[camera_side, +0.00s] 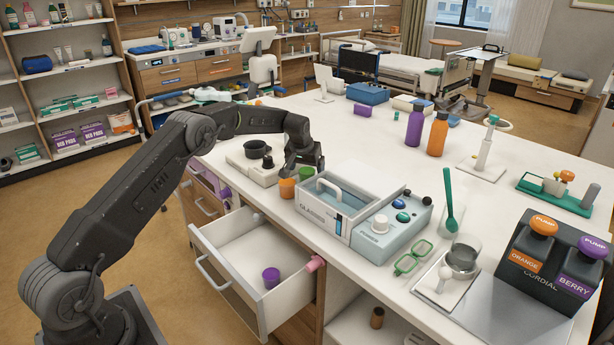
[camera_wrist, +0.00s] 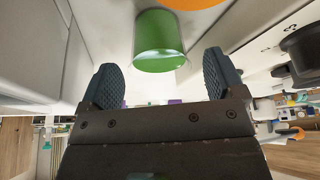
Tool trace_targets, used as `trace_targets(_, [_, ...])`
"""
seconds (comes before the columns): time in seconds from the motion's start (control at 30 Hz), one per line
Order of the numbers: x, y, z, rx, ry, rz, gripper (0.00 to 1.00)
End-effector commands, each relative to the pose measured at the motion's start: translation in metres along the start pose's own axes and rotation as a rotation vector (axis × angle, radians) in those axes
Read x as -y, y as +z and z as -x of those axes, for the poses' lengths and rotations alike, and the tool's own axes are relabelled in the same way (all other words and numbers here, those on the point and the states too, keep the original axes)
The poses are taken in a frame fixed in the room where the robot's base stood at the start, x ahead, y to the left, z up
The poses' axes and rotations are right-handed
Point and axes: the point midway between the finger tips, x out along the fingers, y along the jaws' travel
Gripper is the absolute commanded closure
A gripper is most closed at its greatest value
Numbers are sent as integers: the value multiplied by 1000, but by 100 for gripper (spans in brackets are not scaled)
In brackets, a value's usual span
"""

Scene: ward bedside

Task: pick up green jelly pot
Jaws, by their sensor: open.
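A green jelly pot (camera_side: 306,174) stands on the white worktop, between an orange pot and a grey-white machine in the side view. In the wrist view the green pot (camera_wrist: 158,42) is ahead of my gripper, between the lines of its two fingers. My gripper (camera_wrist: 165,80) is open and empty, with a textured dark finger on each side. In the side view my gripper (camera_side: 302,160) is low over the worktop, close to the green pot and partly in front of its surroundings. I cannot tell whether a finger touches the pot.
An orange pot (camera_side: 287,188) stands beside the green one. The machine marked with letters (camera_side: 325,217) is close on the right, and a white device with a dark cup (camera_side: 250,167) is on the left. An open drawer (camera_side: 216,262) holding a purple pot (camera_side: 271,277) juts out in front.

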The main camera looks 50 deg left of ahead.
Motion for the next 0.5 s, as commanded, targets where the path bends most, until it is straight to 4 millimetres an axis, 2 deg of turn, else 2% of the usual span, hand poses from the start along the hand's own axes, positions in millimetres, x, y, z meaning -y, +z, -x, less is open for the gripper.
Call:
trace_targets(0.1, [0,0,-11,-1,-1,1,12])
trace_targets(0.37, [0,0,-13,-1,-1,1,12])
trace_targets(0.5, [0,0,-13,-1,-1,0,26])
